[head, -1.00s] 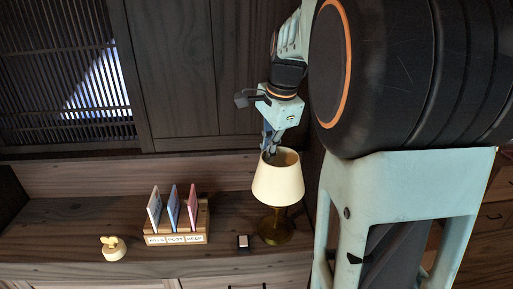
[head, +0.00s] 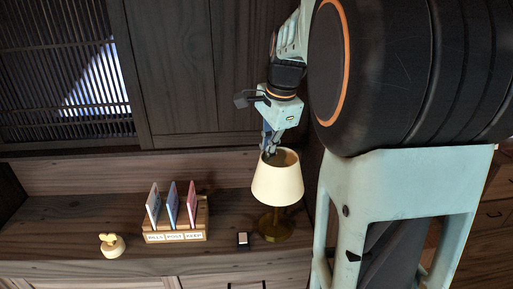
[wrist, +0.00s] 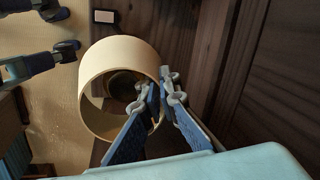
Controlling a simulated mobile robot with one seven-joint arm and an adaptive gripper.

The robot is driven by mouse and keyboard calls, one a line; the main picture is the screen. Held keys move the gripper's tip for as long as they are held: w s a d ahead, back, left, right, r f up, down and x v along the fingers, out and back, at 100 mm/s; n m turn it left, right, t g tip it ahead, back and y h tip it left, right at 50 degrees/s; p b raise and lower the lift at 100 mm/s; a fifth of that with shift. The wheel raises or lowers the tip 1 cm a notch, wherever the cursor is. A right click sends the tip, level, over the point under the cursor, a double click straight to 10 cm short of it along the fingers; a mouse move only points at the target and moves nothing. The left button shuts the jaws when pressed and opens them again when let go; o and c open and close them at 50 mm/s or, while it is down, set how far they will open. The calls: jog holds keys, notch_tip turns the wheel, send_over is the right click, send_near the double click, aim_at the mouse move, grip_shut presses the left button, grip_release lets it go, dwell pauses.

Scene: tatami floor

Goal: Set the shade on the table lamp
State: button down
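The cream lampshade (head: 277,185) is upright above the brass lamp base (head: 275,229) on the cabinet top, with a short stretch of stem showing below it. Whether the shade rests on the lamp is hidden inside it. My gripper (head: 268,152) reaches down to the shade's upper rim at its back left. In the wrist view, my gripper (wrist: 157,95) has its fingertips on either side of the shade's (wrist: 95,75) rim, pinching the wall. The view looks down through the shade's open ring onto a dark round shape.
A small dark box with a pale top (head: 243,239) lies left of the lamp. A wooden sorter (head: 176,236) with upright cards and a small cream-and-gold object (head: 112,245) stand further left. The dark cabinet panel (head: 175,75) rises behind.

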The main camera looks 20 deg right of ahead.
jog(key=shift+f+b, duration=1.35)
jog(key=shift+f, duration=0.7)
dwell(0.6)
jog(key=c, duration=2.1)
grip_release()
jog(key=shift+o, duration=0.7)
jog(key=o, duration=0.4)
jog(key=shift+f, duration=0.1)
jog(key=shift+r, duration=0.2)
